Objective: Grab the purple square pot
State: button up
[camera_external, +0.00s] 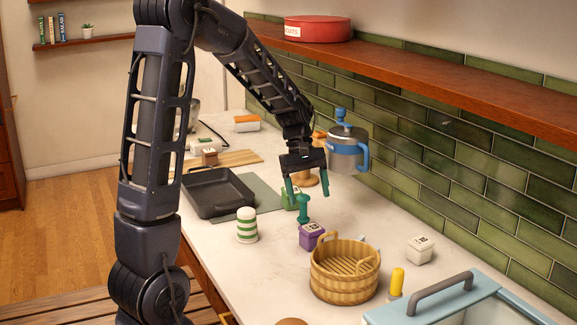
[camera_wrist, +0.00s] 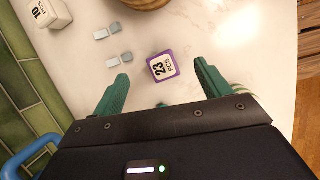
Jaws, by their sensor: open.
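The purple square pot (camera_external: 311,237) stands on the pale counter, just left of the wicker basket. Its white top with black lettering faces up; in the wrist view the pot (camera_wrist: 176,69) shows ahead of my fingertips, roughly between them. My gripper (camera_external: 309,199) is open and empty, pointing down above the counter, a little behind and above the pot. It also shows in the wrist view (camera_wrist: 161,71), its two green fingers spread apart.
The wicker basket (camera_external: 345,287) is close on the right. A white lettered cube (camera_external: 420,249) and a yellow-topped shaker (camera_external: 397,282) lie beyond. A striped green jar (camera_external: 246,225) and black pan (camera_external: 217,194) are left. A blue-handled pitcher (camera_external: 346,154) is near my wrist, beneath the wooden shelf (camera_external: 440,75).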

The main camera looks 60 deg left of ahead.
aim_at(311, 227)
jog(key=f, duration=0.3)
jog(key=w+a+f+n, duration=0.1)
jog(key=f, duration=0.2)
jog(key=a+f+n, duration=0.1)
jog(key=f, duration=0.2)
jog(key=shift+w+h, duration=0.35)
jog(key=shift+h, duration=0.05)
jog(key=x, duration=0.4)
jog(key=shift+s+d, duration=0.35)
jog(key=shift+d+f, duration=0.25)
jog(key=shift+f, duration=0.35)
jog(key=c, duration=1.2)
jog(key=shift+o, duration=0.2)
